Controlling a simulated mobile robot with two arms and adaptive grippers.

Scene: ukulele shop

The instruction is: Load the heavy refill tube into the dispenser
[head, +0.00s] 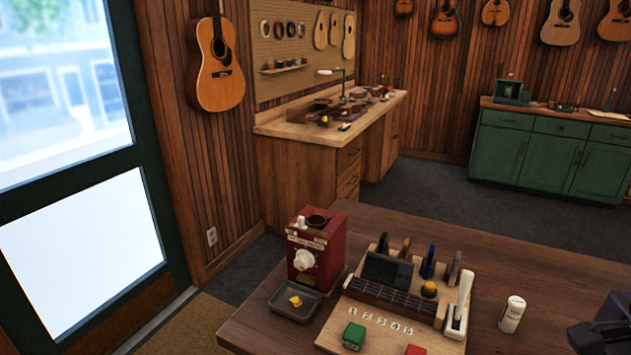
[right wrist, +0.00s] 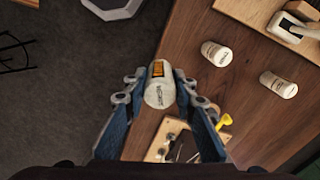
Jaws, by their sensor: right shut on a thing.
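The red dispenser (head: 318,250) stands upright at the left of the near table, with a round opening on top, a white knob in front and a dark tray below. In the right wrist view my right gripper (right wrist: 158,97) is shut on a white tube (right wrist: 158,95) with an orange-yellow label; its print is too small to read surely. Two other white tubes, one nearer the middle (right wrist: 217,54) and one at the right (right wrist: 278,85), are on the table. One white tube (head: 512,314) stands upright in the head view. My left gripper is out of view.
A wooden board (head: 335,336) with tools, a black fretboard piece and small green and red blocks lies right of the dispenser. The table (head: 560,275) is bare behind the standing tube. A workbench (head: 310,130) and green cabinets (head: 545,155) are farther back.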

